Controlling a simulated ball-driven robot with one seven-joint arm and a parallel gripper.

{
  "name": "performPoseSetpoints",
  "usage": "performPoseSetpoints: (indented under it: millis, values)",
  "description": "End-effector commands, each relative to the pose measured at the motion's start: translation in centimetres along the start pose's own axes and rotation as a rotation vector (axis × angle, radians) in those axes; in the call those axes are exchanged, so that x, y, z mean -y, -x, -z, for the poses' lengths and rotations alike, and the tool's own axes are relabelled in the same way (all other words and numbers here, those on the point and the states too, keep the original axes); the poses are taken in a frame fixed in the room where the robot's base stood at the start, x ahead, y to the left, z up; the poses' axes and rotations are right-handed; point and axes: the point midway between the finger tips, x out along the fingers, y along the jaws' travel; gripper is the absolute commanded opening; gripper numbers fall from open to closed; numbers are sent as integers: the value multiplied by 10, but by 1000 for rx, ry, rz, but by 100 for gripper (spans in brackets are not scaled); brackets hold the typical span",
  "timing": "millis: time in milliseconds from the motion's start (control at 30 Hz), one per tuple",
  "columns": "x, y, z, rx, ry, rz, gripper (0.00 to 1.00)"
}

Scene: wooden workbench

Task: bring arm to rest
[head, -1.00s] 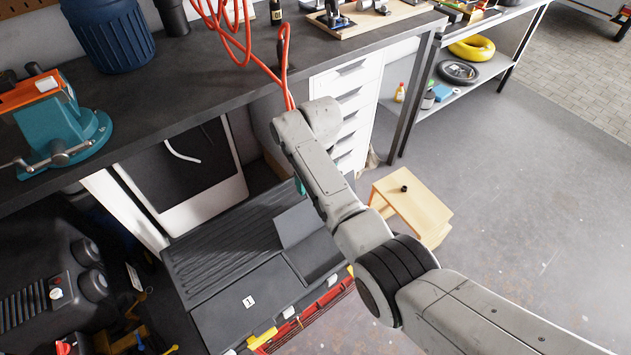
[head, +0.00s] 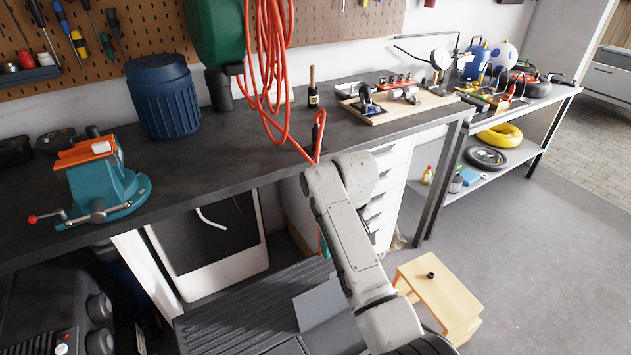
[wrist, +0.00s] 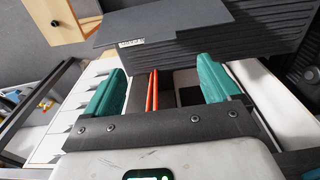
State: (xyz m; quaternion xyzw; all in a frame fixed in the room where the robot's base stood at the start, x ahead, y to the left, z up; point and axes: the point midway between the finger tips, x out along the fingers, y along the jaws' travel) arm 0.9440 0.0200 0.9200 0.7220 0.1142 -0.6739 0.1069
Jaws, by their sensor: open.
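My arm reaches from the bottom of the head view toward the bench front. In the wrist view my gripper (wrist: 162,95) has its two teal fingers spread wide, with nothing held between them. Red hose strands show beyond the gap between the fingers. In the head view the gripper is mostly hidden behind my arm; only a sliver of teal shows beside it. The gripper hangs in front of the bench, near the white drawer unit (head: 392,205) and above the dark toolbox (head: 235,312).
The dark workbench (head: 220,150) carries a teal vise (head: 103,190), a blue bin (head: 163,97) and a wooden board (head: 385,108). A red hose (head: 268,75) hangs over its edge close to my arm. A wooden stool (head: 437,285) stands right. Floor at the far right is clear.

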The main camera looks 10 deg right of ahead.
Motion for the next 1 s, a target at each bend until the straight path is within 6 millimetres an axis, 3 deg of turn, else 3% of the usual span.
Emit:
performPoseSetpoints:
  millis: [133, 267, 400, 600, 800, 1000]
  values:
    - [0, -6, -5, 3, -4, 1, 89]
    - [-1, -30, -34, 4, -29, 3, 89]
    - [-2, -64, -89, 1, -75, 4, 89]
    - [2, -97, -178, -6, -147, 1, 89]
    - [10, -108, -272, -8, -223, -8, 89]
    - [22, -97, -361, -13, -294, -25, 89]
